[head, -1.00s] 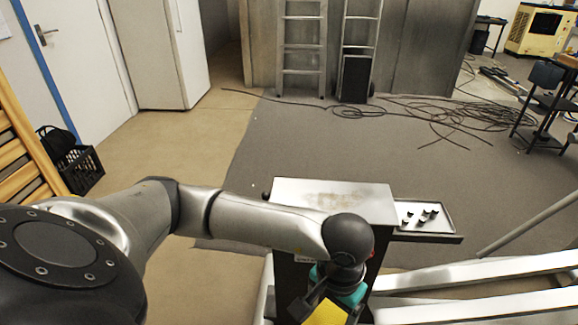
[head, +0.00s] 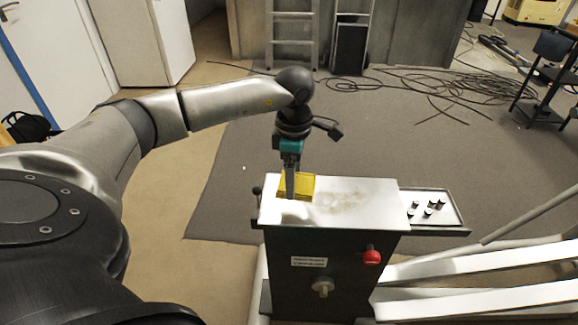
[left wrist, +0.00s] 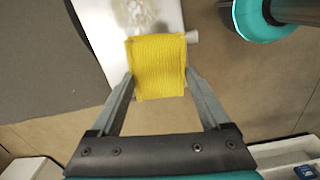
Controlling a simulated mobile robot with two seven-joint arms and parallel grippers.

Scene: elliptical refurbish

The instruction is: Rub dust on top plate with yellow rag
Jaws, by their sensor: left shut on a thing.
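The yellow rag (head: 297,186) is at the left end of the white top plate (head: 372,194) of a dark machine. My left gripper (head: 291,193) points down from above and is shut on the rag. In the left wrist view the rag (left wrist: 158,66) sits between the two fingers (left wrist: 158,80), over the plate's end. I cannot tell whether it presses on the plate. Brownish dust (head: 340,200) lies near the middle of the plate, right of the rag; it also shows at the top of the left wrist view (left wrist: 138,14). My right gripper is in neither view.
A side tray (head: 432,224) with several small dark parts adjoins the plate's right side. The machine front has a red knob (head: 371,256). A black lever knob (head: 257,191) is at the plate's left. Cables (head: 440,84) lie on the floor behind.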

